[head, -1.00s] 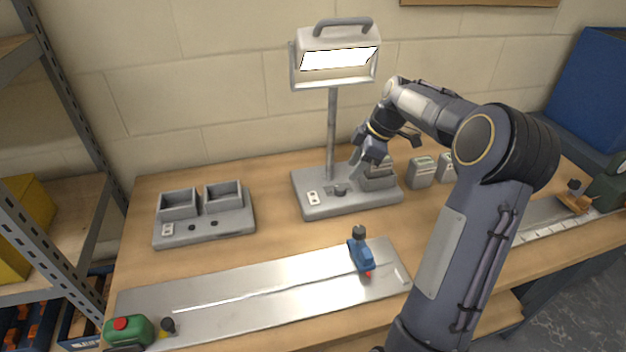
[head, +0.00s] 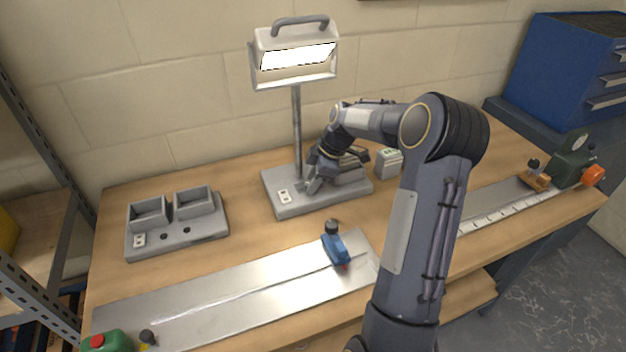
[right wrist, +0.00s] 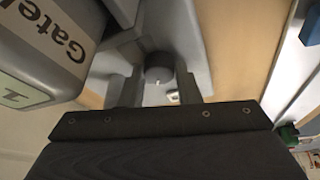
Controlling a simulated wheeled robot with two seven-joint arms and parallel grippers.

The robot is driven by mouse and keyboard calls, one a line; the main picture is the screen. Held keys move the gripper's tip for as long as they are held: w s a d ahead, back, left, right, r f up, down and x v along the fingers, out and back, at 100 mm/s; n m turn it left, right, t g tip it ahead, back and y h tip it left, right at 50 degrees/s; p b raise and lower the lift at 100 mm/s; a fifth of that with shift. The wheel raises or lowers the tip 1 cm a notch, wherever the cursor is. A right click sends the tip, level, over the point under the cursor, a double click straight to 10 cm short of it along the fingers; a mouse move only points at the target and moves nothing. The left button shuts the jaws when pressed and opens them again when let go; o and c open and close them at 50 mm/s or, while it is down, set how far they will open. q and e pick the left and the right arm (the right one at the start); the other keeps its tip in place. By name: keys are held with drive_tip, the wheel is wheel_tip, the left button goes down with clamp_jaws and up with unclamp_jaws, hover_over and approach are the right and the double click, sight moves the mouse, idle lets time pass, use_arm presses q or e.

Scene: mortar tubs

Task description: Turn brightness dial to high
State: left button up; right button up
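The work lamp (head: 295,62) stands at the back of the bench with its panel lit. Its grey base (head: 290,208) carries a white switch plate at the left and a docked battery at the right. My right gripper (head: 311,186) reaches down over the base and hides the dial in the head view. In the right wrist view the round dark dial (right wrist: 159,68) with a pale mark lies between the tips of my open right gripper (right wrist: 159,84). A small gap seems to show on each side; contact is unclear. My left gripper is out of view.
A lettered grey battery (right wrist: 42,45) is close beside the right gripper. A grey two-bay charger (head: 178,232) sits at the left. A metal rail with a blue clamp (head: 336,248) lies in front.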

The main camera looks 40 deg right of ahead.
drive_tip(key=c, duration=0.4)
